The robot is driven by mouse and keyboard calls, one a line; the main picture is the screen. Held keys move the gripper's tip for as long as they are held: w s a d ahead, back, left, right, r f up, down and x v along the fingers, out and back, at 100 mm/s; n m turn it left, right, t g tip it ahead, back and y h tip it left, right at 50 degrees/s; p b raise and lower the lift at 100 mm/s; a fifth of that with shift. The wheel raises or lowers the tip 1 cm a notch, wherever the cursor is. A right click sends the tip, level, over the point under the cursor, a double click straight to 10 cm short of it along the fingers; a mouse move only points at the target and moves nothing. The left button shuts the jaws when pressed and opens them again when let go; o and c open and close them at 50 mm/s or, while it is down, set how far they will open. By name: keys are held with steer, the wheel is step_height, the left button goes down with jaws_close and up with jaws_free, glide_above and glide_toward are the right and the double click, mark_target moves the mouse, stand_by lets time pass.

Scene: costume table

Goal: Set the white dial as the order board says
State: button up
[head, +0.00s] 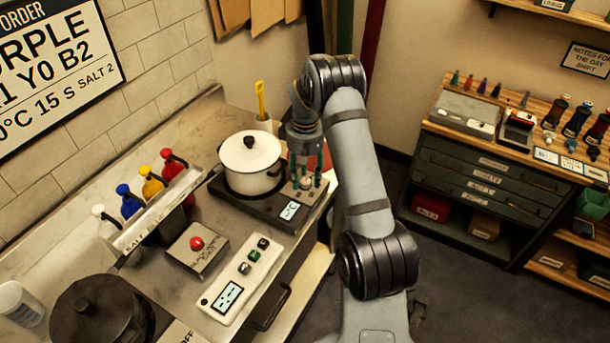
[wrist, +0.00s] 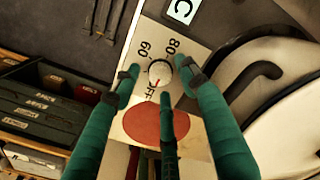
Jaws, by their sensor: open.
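The white dial (wrist: 160,72) is a small round knob on the hotplate's panel, with a scale showing 60, 80 and a partly hidden OFF. Its red mark appears to face the OFF lettering. My gripper (wrist: 158,84) has green fingers, open and spread around the dial with gaps beside it; contact cannot be told. In the head view my gripper (head: 306,176) points down over the front right of the hotplate (head: 262,212) and mostly hides the dial. The order board (head: 50,60) on the left wall is cut off, reading "...RPLE", "...1 Y0 B2", "...0°C 15 S SALT 2".
A white lidded pot (head: 250,165) stands on the hotplate, close to my gripper. A red disc (wrist: 155,125) lies beside the dial. Colored bottles (head: 150,185), a red-button box (head: 198,246) and a control panel (head: 238,282) share the counter. A drawer cabinet (head: 485,185) stands right.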

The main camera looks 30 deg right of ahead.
steer(key=shift+f, duration=0.35)
steer(key=shift+c, duration=0.4)
jaws_close()
